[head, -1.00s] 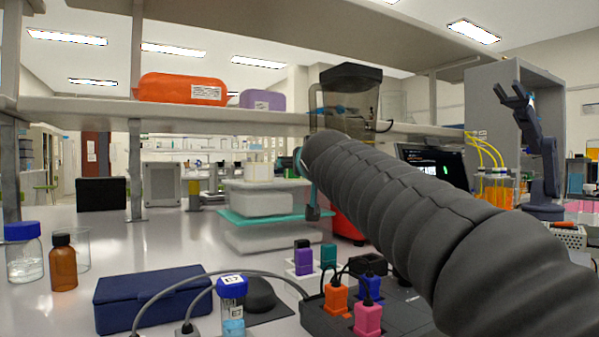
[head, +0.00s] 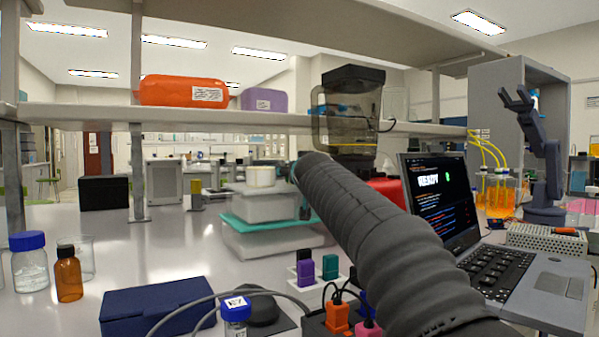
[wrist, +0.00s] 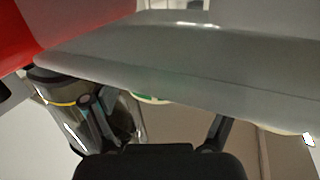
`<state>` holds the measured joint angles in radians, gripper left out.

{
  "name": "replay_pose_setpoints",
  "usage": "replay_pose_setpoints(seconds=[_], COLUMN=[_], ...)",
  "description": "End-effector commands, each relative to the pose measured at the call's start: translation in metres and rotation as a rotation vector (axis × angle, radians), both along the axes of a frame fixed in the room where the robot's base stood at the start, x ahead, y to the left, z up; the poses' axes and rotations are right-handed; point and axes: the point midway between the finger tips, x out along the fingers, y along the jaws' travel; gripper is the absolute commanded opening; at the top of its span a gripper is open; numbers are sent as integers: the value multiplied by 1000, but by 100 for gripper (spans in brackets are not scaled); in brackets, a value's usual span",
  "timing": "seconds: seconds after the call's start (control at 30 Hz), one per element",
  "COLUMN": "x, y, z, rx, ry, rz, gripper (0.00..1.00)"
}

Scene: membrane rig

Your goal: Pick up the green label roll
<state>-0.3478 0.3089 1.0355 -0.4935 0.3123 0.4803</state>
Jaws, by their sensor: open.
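I cannot make out a clearly green label roll in the head view. A pale, round, roll-like thing (head: 260,176) sits on the stacked translucent boxes there. In the wrist view a small green-and-white curved piece (wrist: 150,98) shows beyond a grey edge, mostly hidden; I cannot tell if it is the roll. My gripper (wrist: 155,112) is open with nothing seen between its fingers. In the head view my arm hides most of it, near the right side of the box stack.
A teal lid (head: 265,219) lies between the stacked boxes (head: 270,240). A shelf (head: 230,117) runs overhead, bearing a dark-lidded clear vessel (head: 350,115). A laptop (head: 440,200) stands right. Coloured plugs, a blue case (head: 160,307) and bottles fill the front.

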Motion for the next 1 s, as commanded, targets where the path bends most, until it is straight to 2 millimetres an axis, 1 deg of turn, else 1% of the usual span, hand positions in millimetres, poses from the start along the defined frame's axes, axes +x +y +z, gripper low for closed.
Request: replay_pose_setpoints(seconds=[0.03,0.17,0.43,0.47,0.5,0.57,0.6,1.0], x=[7,17,19,19,19,19,18,18], y=[1,3,4,4,4,4,4,4], z=[2,1,0,0,-1,-1,0,3], rx=[0,0,0,0,0,0,0,0], ry=[1,1,0,0,0,0,0,-1], rz=[0,0,0,0,0,0,0,0], gripper=[86,86,86,83,73,58,48,48])
